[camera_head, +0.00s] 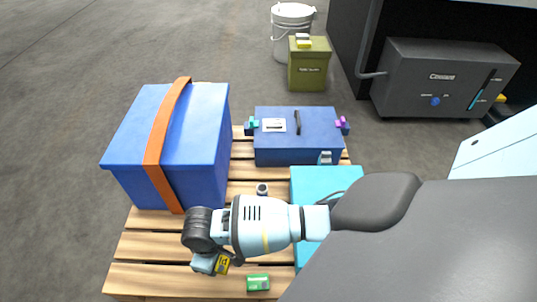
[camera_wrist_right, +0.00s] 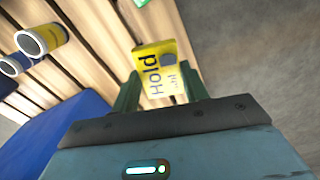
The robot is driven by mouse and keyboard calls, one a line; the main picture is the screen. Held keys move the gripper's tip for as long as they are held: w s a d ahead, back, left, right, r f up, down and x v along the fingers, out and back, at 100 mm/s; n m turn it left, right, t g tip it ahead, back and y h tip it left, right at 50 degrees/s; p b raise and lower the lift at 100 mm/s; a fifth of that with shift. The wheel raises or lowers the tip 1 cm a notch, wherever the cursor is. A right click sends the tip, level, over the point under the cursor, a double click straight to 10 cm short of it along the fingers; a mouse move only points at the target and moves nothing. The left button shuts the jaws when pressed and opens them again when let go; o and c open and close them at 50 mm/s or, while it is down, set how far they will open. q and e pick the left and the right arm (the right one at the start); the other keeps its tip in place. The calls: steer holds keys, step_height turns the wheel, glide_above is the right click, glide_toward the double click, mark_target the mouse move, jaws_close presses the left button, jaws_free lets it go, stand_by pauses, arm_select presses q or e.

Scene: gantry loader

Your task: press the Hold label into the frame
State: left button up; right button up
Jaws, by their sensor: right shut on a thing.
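The yellow Hold label (camera_wrist_right: 155,68), with dark lettering and a grey round spot, is between the fingers of my right gripper (camera_wrist_right: 160,90), which is shut on it. In the head view the label (camera_head: 222,265) hangs from the right gripper (camera_head: 213,264) over the front of the pallet. A white rectangle with a dark mark, perhaps the frame (camera_head: 274,125), is on the blue toolbox (camera_head: 300,148) behind the pallet's middle, well away from the gripper. My left gripper is not in view.
A green label (camera_head: 258,282) lies on the wooden pallet (camera_head: 160,246) near the front edge. A big blue box with an orange strap (camera_head: 168,140) stands left, a teal box (camera_head: 312,180) right. A small cylinder (camera_head: 262,189) stands between. An olive box (camera_head: 308,72) and white bucket (camera_head: 291,22) are behind.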

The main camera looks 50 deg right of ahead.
steer(key=w+r+m, duration=0.2)
steer(key=w+r, duration=0.1)
steer(key=r, duration=0.6)
steer(key=s+d+r+m, duration=0.1)
steer(key=s+d+r, duration=0.1)
steer(key=r, duration=0.5)
steer(key=s+d+r+m, duration=0.1)
steer(key=s+r, duration=0.3)
steer(key=r, duration=0.4)
steer(key=s+d+r+m, duration=0.1)
steer(key=s+d+r, duration=0.2)
steer(key=r, duration=0.5)
steer(key=shift+d+r, duration=0.2)
steer(key=shift+d, duration=0.2)
steer(key=shift+s+d, duration=0.1)
